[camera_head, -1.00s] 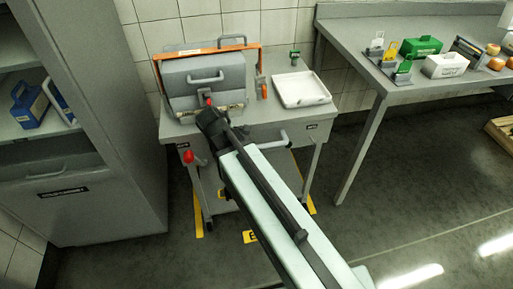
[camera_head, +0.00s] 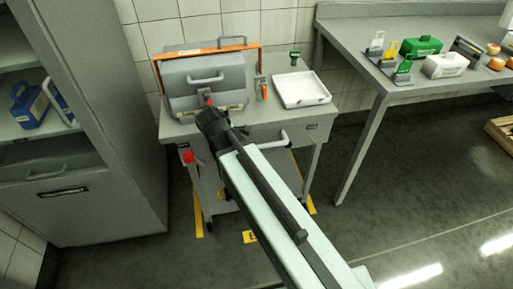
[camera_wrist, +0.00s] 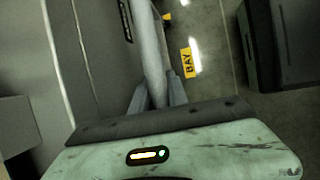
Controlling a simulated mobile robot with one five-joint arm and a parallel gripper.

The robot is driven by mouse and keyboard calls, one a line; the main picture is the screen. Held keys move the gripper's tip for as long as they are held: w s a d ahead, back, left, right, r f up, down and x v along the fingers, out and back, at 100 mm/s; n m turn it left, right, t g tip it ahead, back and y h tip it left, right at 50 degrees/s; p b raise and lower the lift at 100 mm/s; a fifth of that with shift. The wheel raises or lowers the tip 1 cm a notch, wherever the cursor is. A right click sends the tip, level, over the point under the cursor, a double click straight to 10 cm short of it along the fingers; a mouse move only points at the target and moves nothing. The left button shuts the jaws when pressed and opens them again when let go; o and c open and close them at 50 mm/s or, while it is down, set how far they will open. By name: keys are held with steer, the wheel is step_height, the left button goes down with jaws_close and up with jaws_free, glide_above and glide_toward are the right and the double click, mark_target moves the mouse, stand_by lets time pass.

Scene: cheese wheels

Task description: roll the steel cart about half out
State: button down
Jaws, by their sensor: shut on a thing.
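The steel cart (camera_head: 262,133) stands against the tiled wall, with its legs near yellow floor marks. A light tubular handle (camera_head: 284,139) runs along its front; its middle is hidden behind my arm. In the wrist view the handle bar (camera_wrist: 148,50) passes between the two fingers of my gripper (camera_wrist: 158,97), which is shut on it. In the head view my wrist covers the fingers and the grip itself.
A grey hinged box (camera_head: 205,82) and a white tray (camera_head: 301,89) sit on the cart. A red knob (camera_head: 188,157) is at its front left. A grey cabinet (camera_head: 110,130) stands close on the left, a steel table (camera_head: 345,40) on the right. The floor ahead is open.

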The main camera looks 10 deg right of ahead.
steer(key=shift+s, duration=2.05)
steer(key=c, duration=0.6)
jaws_free()
steer(key=shift+w, duration=0.1)
steer(key=p+v, duration=0.7)
steer(key=shift+a+r, duration=0.2)
steer(key=shift+r, duration=0.2)
